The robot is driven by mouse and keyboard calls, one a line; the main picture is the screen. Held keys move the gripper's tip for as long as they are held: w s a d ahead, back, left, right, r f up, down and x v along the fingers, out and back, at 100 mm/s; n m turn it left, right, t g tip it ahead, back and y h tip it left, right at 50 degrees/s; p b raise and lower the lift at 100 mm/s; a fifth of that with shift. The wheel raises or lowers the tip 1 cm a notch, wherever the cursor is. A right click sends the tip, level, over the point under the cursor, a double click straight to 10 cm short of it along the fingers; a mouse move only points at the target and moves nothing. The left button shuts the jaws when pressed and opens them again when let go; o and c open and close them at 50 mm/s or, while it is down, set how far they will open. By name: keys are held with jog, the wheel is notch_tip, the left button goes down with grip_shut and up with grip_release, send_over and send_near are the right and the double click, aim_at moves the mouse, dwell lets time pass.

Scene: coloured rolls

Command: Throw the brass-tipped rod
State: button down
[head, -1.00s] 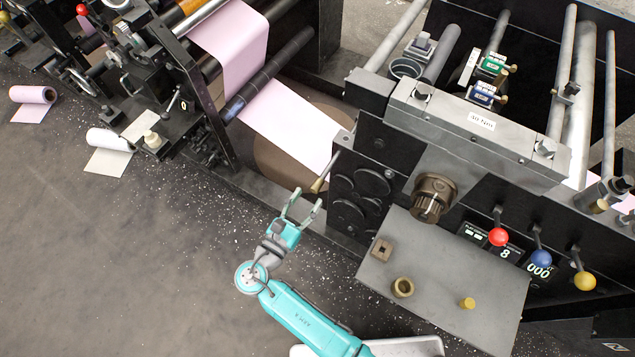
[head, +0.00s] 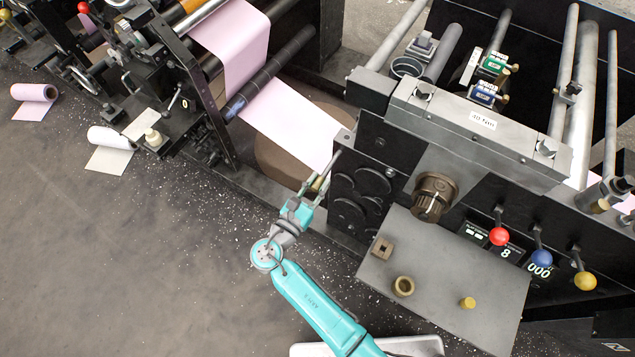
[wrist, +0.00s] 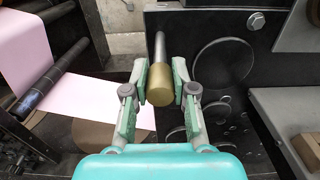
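The brass-tipped rod (head: 334,162) sticks out from the near left corner of the black machine, a grey shaft with a brass end. In the wrist view the brass tip (wrist: 159,88) points toward me, with the grey shaft running away behind it to the machine. My gripper (head: 319,182) is at the brass end. In the wrist view my gripper (wrist: 160,80) has one finger pad on each side of the tip, drawn in close against it. The rod's far end is hidden at the machine.
A grey shelf (head: 440,285) holds a square block, a brass ring and a yellow peg. Red (head: 499,236), blue (head: 542,257) and yellow (head: 585,281) knobs are to the right. A pink web (head: 285,120) runs behind the rod. Open floor (head: 130,260) lies left.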

aim_at(325, 173)
jog(key=shift+x, duration=2.7)
jog(key=c, duration=0.9)
grip_release()
jog(key=shift+c, duration=0.2)
jog(key=v, duration=1.1)
jog(key=shift+s+a, duration=0.2)
jog(key=shift+s, duration=0.15)
